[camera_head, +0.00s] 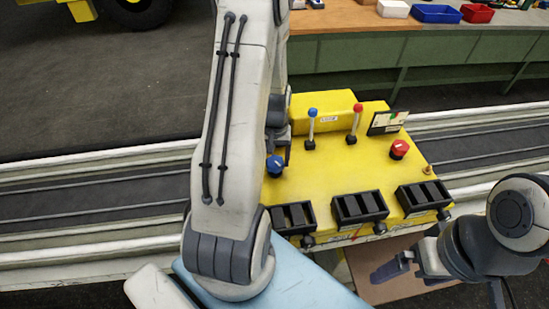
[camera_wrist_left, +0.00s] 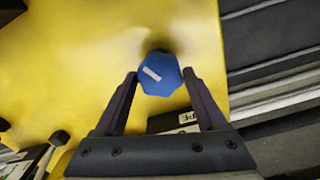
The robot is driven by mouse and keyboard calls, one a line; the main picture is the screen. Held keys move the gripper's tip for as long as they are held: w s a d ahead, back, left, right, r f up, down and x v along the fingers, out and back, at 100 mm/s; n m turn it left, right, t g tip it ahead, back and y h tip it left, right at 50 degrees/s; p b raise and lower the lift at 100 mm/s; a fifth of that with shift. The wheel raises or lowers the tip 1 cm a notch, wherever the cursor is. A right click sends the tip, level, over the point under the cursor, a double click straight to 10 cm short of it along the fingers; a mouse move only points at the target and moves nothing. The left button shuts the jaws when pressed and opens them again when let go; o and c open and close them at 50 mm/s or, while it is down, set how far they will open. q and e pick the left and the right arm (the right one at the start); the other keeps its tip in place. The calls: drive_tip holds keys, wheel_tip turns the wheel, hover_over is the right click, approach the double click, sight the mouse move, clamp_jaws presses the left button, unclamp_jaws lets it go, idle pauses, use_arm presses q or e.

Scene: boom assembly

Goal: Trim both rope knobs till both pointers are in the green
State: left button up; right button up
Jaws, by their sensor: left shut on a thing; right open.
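The blue knob (camera_head: 275,166) sits on the left of the yellow console (camera_head: 335,172). My left gripper (camera_head: 280,148) is shut on it from above; in the left wrist view its two fingers flank the blue knob (camera_wrist_left: 160,75), which has a white mark on top. The red knob (camera_head: 399,148) stands free on the console's right side. A small gauge panel (camera_head: 388,122) with some green stands behind it; its pointers are too small to read. My right gripper (camera_head: 408,264) is open and empty, low in front of the console's right part.
A blue-tipped lever (camera_head: 311,125) and a red-tipped lever (camera_head: 354,125) stand upright between the knobs. Several black slotted blocks (camera_head: 360,207) line the front edge. A workbench (camera_head: 420,22) with coloured bins is behind. Rails run on both sides.

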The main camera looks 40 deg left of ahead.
sight(275, 161)
use_arm(q)
drive_tip(key=shift+w+a+m, duration=0.1)
drive_tip(key=shift+w+m, duration=0.1)
drive_tip(key=shift+m, duration=0.7)
drive_tip(key=shift+r, duration=0.1)
drive_tip(key=o, duration=1.3)
drive_tip(key=shift+s, duration=0.1)
wheel_tip(275, 161, up, 10)
drive_tip(key=shift+r+b, duration=0.2)
drive_tip(key=shift+b, duration=0.75)
drive_tip(key=shift+f, duration=0.15)
wheel_tip(275, 161, down, 10)
drive_tip(key=shift+s+f+p, duration=0.1)
drive_tip(key=shift+f+p, duration=0.05)
drive_tip(key=shift+p, duration=0.7)
